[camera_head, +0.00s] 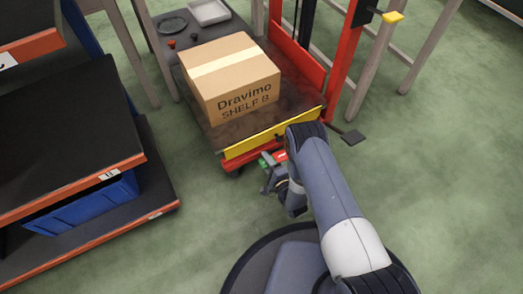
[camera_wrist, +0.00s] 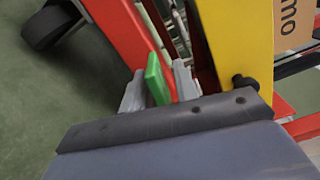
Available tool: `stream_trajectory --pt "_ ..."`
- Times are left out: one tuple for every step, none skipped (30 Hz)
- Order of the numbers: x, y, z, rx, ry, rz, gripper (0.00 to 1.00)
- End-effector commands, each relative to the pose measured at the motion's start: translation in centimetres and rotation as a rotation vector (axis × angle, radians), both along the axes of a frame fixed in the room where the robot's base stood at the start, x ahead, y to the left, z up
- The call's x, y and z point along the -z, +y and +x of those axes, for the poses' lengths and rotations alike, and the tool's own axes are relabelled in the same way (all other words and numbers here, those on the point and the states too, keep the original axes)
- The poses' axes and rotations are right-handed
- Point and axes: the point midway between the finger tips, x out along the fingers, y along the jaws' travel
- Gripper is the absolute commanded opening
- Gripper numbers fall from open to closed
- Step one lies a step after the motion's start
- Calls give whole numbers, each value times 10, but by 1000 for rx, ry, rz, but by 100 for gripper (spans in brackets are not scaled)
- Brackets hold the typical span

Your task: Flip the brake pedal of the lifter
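The lifter is a red frame with a yellow front bar (camera_head: 272,132). Low at its front is a small part with a green end (camera_head: 265,161) and a red end (camera_head: 281,155), which looks like the brake pedal. My gripper (camera_head: 268,180) is right at it, low beside the front bar. In the wrist view the green pedal piece (camera_wrist: 157,80) stands between the two grey fingers of my gripper (camera_wrist: 160,88). The fingers are apart, one on each side of it; whether either touches it is unclear. The pedal's lower part is hidden.
A cardboard box (camera_head: 230,76) marked "Dravimo SHELF B" rests on the lifter platform (camera_head: 225,135). A shelf rack (camera_head: 75,160) with a blue bin (camera_head: 85,205) stands at left. A lifter wheel (camera_wrist: 48,27) shows in the wrist view.

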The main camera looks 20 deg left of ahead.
Motion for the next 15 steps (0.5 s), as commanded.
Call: stream_trajectory --pt "0 0 -1 0 1 -1 29" --pt "0 0 -1 0 1 -1 29" --pt "0 0 -2 0 1 -1 29" --pt "0 0 -2 0 1 -1 29" --pt "0 0 -2 0 1 -1 29" --pt "0 0 -2 0 1 -1 29" --pt "0 0 -2 0 1 -1 29" --pt "0 0 -2 0 1 -1 29" --pt "0 0 -2 0 1 -1 29" --pt "0 0 -2 0 1 -1 27" --pt "0 0 -1 0 1 -1 25" --pt "0 0 -1 0 1 -1 22" --pt "0 0 -1 0 1 -1 19" --pt "0 0 -1 0 1 -1 17" --pt "0 0 -1 0 1 -1 14"
